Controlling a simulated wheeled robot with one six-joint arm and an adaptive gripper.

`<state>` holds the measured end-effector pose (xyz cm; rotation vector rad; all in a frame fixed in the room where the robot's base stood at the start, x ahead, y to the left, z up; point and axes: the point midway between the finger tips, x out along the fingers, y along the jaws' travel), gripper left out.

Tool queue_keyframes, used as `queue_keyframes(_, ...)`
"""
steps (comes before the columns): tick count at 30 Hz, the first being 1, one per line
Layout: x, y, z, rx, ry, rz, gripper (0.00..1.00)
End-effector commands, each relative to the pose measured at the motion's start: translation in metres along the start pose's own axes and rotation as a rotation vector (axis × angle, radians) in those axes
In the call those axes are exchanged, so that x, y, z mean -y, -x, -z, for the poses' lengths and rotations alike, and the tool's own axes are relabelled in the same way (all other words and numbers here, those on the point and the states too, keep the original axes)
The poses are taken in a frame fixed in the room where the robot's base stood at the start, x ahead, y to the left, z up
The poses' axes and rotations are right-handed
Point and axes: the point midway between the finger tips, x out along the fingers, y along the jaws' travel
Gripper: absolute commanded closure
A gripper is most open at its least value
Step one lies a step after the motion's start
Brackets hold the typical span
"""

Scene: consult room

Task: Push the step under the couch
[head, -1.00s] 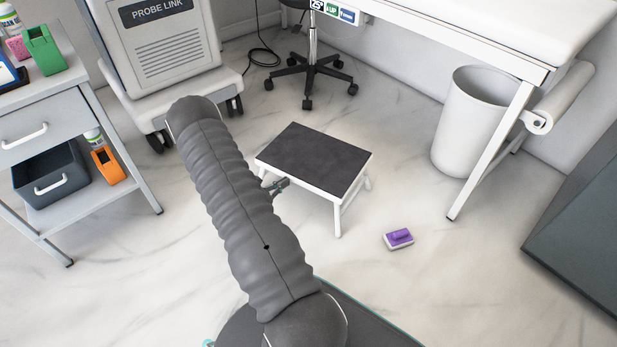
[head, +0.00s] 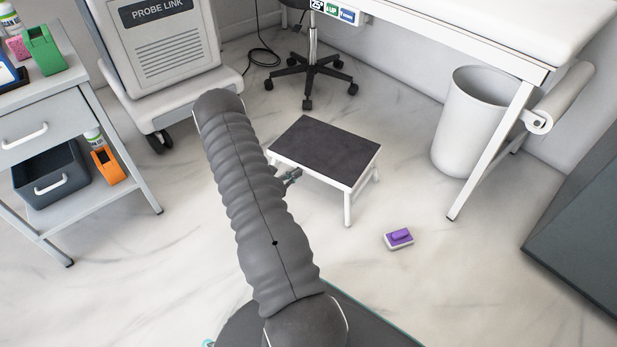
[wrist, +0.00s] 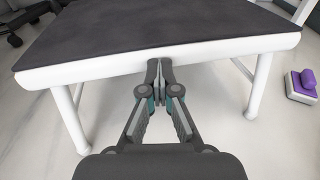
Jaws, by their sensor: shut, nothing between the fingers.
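The step (head: 326,150) is a low stool with a dark top and white frame and legs. It stands upright on the floor in the middle of the head view, in front of the couch (head: 455,45) and apart from it. In the wrist view the step (wrist: 150,30) fills the upper part. My gripper (wrist: 160,67) is shut and empty, its fingertips at the step's near white edge; they appear to touch it. In the head view my gripper (head: 294,175) shows small beside the arm, at the step's near left side.
A purple and white brush-like block (head: 399,238) lies on the floor right of the step. A white bin (head: 470,125) stands by the couch leg. A wheeled stool (head: 309,72) stands behind. A trolley (head: 75,130) and the probe machine (head: 165,50) are left.

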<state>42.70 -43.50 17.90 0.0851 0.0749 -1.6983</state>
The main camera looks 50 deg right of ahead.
Motion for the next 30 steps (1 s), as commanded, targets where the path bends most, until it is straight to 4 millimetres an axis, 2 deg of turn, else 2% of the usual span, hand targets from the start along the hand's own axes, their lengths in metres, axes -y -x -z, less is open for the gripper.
queue_keyframes(30,0.000,-0.062,-0.007,0.002,-0.002,0.002,1.00)
